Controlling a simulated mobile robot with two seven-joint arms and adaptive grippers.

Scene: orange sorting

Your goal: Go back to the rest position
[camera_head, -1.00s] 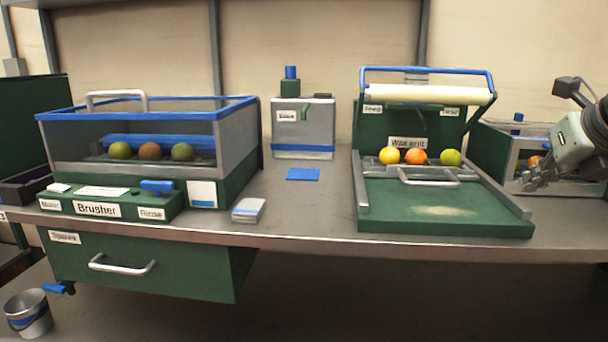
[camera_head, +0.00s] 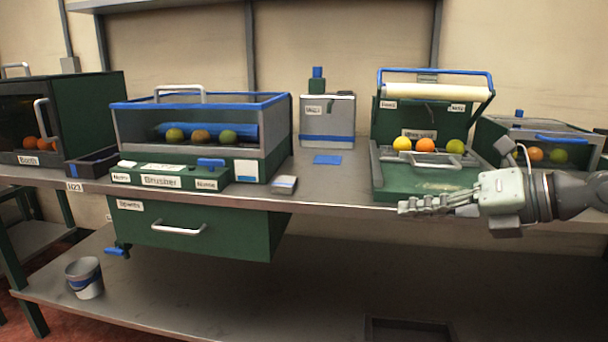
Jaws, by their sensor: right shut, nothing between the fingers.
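My right gripper (camera_head: 402,207) comes in from the right edge and points left. It is shut and empty, in front of the green tray of the waxing station (camera_head: 400,182) and covering part of it. My left gripper is not in view. Three fruits sit in a row on the waxing station: a yellow one (camera_head: 402,144), an orange one (camera_head: 425,145) and a yellow-green one (camera_head: 455,147). The brusher (camera_head: 130,127) at the left holds three more fruits (camera_head: 200,136) behind its clear front, greenish and brownish.
A dark booth (camera_head: 100,110) with oranges stands at the far left. A bin with fruit (camera_head: 597,150) stands at the right, partly behind my arm. A grey canister (camera_head: 327,115) and a blue pad (camera_head: 327,160) are mid-table. A bucket (camera_head: 85,278) stands on the lower shelf.

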